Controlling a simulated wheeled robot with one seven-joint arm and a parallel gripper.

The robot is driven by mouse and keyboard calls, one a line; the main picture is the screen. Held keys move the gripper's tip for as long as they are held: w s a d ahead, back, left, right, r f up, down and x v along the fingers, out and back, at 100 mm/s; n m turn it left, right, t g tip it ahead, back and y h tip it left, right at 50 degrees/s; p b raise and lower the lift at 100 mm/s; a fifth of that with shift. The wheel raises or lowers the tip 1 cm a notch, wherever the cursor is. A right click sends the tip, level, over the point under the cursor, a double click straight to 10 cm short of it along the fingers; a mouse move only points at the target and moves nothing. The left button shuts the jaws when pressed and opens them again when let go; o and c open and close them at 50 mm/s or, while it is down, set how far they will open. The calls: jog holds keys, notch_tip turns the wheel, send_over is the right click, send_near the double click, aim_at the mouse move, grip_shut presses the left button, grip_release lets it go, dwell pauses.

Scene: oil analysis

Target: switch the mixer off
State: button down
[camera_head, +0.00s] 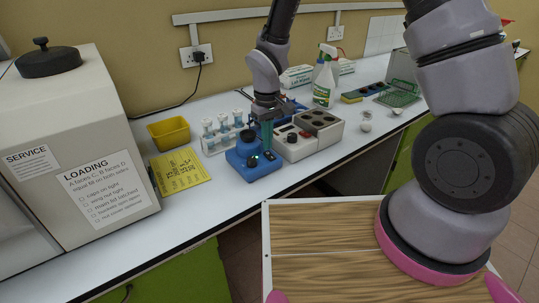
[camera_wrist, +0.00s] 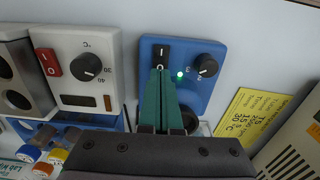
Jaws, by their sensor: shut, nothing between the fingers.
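The mixer (camera_wrist: 196,92) is a blue box in the wrist view, with a black rocker switch (camera_wrist: 161,53), a black dial (camera_wrist: 206,65) and a lit green light (camera_wrist: 180,74). In the head view the mixer (camera_head: 250,172) stands near the bench's front edge. My gripper (camera_wrist: 160,71) is shut and empty, its teal fingers pointing at the lower end of the rocker. The fingertips cover part of the switch, and I cannot tell whether they touch it. My gripper also shows over the mixer in the head view (camera_head: 268,147).
A grey heating block (camera_head: 317,145) with a red switch (camera_wrist: 48,62) stands right beside the mixer. A tube rack (camera_head: 219,139), yellow tray (camera_head: 169,133) and yellow card (camera_head: 179,170) lie to the left. A large grey machine (camera_head: 100,110) fills the far left.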

jog(key=shift+f, duration=0.85)
dwell(0.7)
jog(key=shift+r, duration=3.5)
jog(key=shift+r, duration=0.1)
notch_tip(320, 180, up, 7)
jog(key=m, duration=0.2)
send_over(268, 153)
jog(key=w+d, duration=0.2)
jog(key=d, duration=0.2)
jog(key=s+d+r+m+t+y, duration=0.1)
jog(key=s+d+r+m+t, duration=0.15)
jog(key=d+r, duration=0.6)
jog(key=s+d+r+m+t, duration=0.2)
jog(key=s+d+r+m, duration=0.1)
jog(key=s+d+r, duration=0.2)
jog(key=s+d+r+m+t+y, duration=0.1)
jog(key=s+d+r, duration=0.4)
jog(key=r, duration=0.5)
jog(key=shift+s+m+t, duration=0.8)
jog(key=shift+m+t, duration=0.05)
jog(key=shift+m, duration=0.4)
